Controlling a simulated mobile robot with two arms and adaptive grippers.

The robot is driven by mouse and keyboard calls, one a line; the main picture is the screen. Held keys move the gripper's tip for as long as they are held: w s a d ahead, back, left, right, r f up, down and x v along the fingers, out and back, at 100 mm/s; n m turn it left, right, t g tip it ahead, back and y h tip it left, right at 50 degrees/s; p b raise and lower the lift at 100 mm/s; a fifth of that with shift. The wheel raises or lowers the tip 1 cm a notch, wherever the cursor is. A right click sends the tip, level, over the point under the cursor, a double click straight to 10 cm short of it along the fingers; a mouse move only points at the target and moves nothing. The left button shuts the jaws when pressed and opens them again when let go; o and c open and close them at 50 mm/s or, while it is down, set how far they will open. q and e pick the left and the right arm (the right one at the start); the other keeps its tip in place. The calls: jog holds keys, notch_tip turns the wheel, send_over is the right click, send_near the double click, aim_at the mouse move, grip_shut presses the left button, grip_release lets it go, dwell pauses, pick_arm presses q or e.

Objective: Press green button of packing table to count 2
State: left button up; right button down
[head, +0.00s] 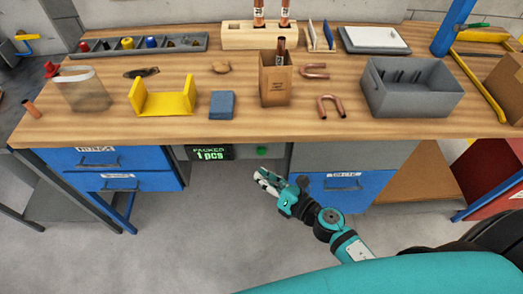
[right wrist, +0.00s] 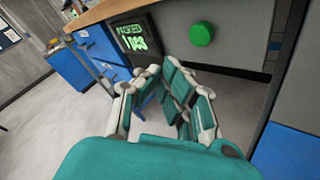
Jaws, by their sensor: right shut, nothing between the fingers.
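The green button (head: 262,151) sits on the grey front panel under the packing table (head: 180,127). Left of it, a dark display (head: 210,153) reads "PACKED 1 pcs". My right gripper (head: 259,174) is in front of the table, just below the button in the head view, shut and empty. In the right wrist view the round button (right wrist: 201,34) is ahead, above and right of the fingertips (right wrist: 161,70), with a visible gap. The display (right wrist: 133,40) is on the left there, partly cut by the fingers. My left gripper is out of view.
Blue drawers (head: 115,180) flank the panel on the left, with another blue drawer (head: 345,190) on the right. The tabletop holds a paper bag with a copper tube (head: 277,85), a yellow holder (head: 163,99) and a grey bin (head: 412,95). Floor in front is clear.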

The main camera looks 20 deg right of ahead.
jog(key=shift+w+d, duration=0.25)
jog(key=shift+w, duration=0.6)
jog(key=shift+w+d, duration=0.25)
jog(key=shift+w, duration=0.55)
jog(key=shift+w, duration=0.15)
jog(key=shift+w+d, duration=0.1)
jog(key=shift+w, duration=0.2)
jog(key=shift+w+d, duration=0.15)
jog(key=shift+w, duration=0.35)
dwell(0.8)
dwell(0.3)
jog(key=shift+s+a+r, duration=0.1)
jog(key=shift+s+a, duration=0.15)
jog(key=shift+s, duration=0.7)
jog(key=shift+s+a+b, duration=0.1)
jog(key=shift+s+a, duration=0.15)
jog(key=shift+s, duration=0.55)
jog(key=shift+s+a+b, duration=0.1)
jog(key=shift+s+a, duration=0.1)
jog(key=shift+s, duration=0.6)
jog(key=shift+s+a+b, duration=0.1)
jog(key=shift+s+a, duration=0.15)
jog(key=shift+s, duration=0.55)
